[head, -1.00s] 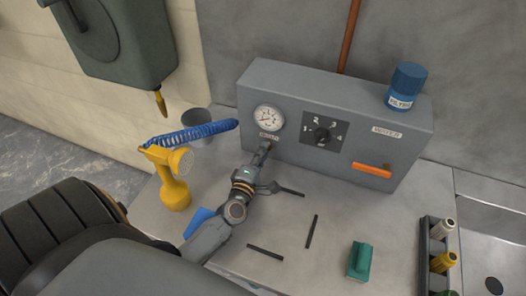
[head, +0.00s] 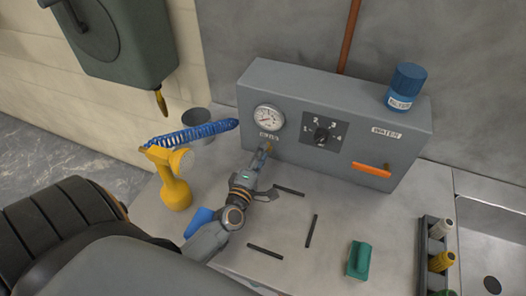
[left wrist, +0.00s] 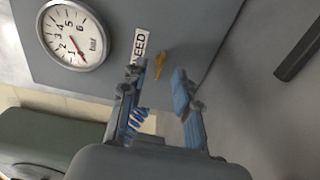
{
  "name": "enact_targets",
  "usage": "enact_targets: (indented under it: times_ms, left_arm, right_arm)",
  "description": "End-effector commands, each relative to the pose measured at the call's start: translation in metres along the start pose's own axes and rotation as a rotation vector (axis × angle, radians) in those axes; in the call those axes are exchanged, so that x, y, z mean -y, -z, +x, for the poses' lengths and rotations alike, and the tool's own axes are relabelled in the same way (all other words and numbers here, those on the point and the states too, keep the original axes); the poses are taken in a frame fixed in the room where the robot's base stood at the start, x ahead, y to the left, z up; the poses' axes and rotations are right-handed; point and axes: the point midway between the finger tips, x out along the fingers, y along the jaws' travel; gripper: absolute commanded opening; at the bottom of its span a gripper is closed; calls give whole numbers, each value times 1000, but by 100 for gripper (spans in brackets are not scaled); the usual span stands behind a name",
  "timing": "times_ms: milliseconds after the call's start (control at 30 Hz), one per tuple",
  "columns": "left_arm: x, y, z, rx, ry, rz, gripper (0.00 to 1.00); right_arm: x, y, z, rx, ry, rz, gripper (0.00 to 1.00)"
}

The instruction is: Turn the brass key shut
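The small brass key (left wrist: 160,62) sticks out of the front of the grey control box (head: 290,98), beside the FEED label (left wrist: 139,46) and below the pressure gauge (head: 268,118). In the head view, the key (head: 268,147) shows just beyond my left fingertips. My left gripper (head: 262,158) is open at the box front. In the left wrist view its two blue-padded fingers (left wrist: 159,72) stand apart, with the key between or just past their tips. I cannot tell whether they touch it. My right gripper is not in view.
The box also carries a selector knob (head: 322,135), an orange handle (head: 371,170) and a blue filter (head: 405,86) on top. A yellow sprayer (head: 174,190) with a blue coiled hose (head: 195,135) stands left. Dark strips (head: 312,231) and a green block (head: 359,260) lie on the bench.

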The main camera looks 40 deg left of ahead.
Motion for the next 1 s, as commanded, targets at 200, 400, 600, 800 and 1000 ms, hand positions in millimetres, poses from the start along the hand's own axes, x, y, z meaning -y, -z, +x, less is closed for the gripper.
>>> enact_targets:
  times_ms: [200, 400, 600, 800, 1000]
  left_arm:
    - [1, 0, -49, 1, 4, 0, 31]
    - [0, 0, -85, 1, 2, 1, 31]
    - [0, 0, -101, 0, 0, 0, 31]
    - [0, 0, -103, 0, -1, -1, 31]
    - [0, 0, -103, -1, -1, -1, 31]
  right_arm:
    - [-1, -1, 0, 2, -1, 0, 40]
    - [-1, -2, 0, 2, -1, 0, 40]
    - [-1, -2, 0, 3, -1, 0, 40]
    - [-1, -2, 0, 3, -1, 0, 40]
    - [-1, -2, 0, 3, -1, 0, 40]
